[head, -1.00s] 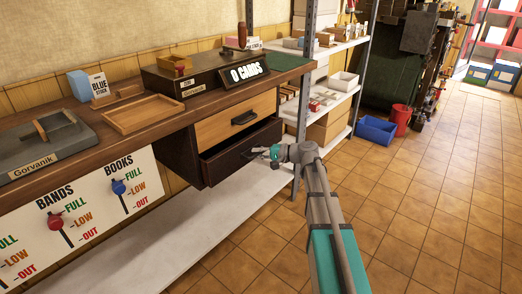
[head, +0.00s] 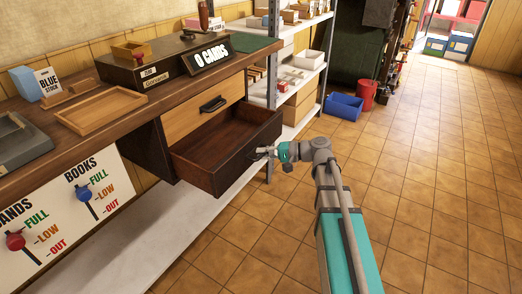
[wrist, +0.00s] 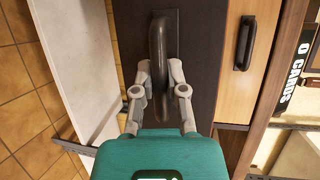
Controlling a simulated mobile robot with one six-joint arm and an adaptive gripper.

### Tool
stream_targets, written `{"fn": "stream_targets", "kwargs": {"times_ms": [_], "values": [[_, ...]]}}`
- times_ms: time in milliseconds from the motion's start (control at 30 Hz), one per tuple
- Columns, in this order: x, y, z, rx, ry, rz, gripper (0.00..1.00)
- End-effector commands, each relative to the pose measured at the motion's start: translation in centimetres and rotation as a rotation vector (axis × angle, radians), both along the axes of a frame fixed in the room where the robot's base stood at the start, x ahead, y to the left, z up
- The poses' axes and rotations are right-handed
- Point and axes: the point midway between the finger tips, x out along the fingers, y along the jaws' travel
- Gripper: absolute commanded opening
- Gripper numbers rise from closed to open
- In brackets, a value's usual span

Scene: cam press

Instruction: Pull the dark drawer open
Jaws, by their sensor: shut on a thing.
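The dark drawer (head: 246,150) is the lower one under the wooden bench, below a light wood drawer (head: 190,119). It stands well open, and its empty reddish-brown inside shows in the head view. My gripper (head: 263,153) is at the drawer's dark front. In the wrist view my gripper (wrist: 160,84) has its two fingers on either side of the dark bar handle (wrist: 158,50) and is shut on it. In the head view the handle is mostly hidden by the gripper.
The bench top (head: 150,92) carries a wooden tray (head: 101,109) and the "0 CARDS" sign (head: 208,54). A white low shelf (head: 120,245) runs beneath the bench. A blue bin (head: 344,106) and a red bucket (head: 367,95) stand farther back. The tiled floor (head: 430,190) at right is clear.

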Motion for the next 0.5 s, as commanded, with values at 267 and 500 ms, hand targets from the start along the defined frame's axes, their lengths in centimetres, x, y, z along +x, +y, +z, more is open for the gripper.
{"fn": "stream_targets", "kwargs": {"times_ms": [267,500], "values": [[-0.79,0.86,-0.08,-0.002,0.002,0.028,0.0],[-0.78,1.21,-0.08,-0.002,0.002,0.033,0.24]]}}
